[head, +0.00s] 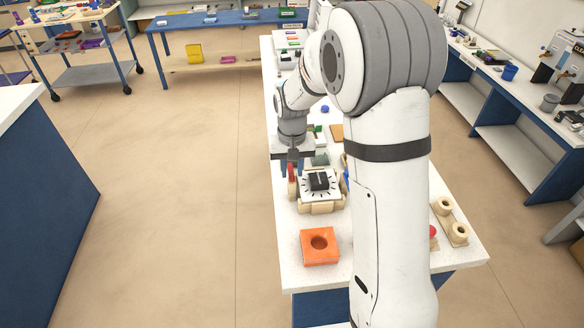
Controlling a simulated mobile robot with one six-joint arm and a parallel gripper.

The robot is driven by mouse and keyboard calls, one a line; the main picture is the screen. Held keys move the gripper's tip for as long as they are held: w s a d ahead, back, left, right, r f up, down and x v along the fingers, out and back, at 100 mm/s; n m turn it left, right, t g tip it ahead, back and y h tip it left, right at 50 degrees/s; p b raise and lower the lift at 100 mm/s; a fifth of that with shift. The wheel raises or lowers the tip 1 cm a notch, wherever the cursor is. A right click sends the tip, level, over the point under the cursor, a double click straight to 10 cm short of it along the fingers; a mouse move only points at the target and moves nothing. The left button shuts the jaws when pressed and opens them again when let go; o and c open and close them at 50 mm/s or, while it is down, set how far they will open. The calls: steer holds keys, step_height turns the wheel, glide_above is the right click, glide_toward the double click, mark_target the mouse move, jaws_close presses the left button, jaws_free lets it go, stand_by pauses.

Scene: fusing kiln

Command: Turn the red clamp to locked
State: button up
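The red clamp (291,173) shows as a small upright red piece at the left side of a tan fixture (321,208). The fixture has a white dial plate with dark marks and a black block or knob (319,181) on top. My gripper (293,160) points down just behind and above the red clamp, at the left edge of the worktable. The view is too small to show whether the fingers touch the clamp or how far apart they are. Any lock marking on the clamp is too small to read.
An orange block with a round hole (320,246) sits nearer on the white worktable (300,276). Tan rings on a board (451,222) and a partly hidden red piece (433,231) are at the right. My arm hides much of the table's middle. The floor at left is clear.

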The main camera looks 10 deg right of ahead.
steer(key=shift+f, duration=0.3)
jaws_close()
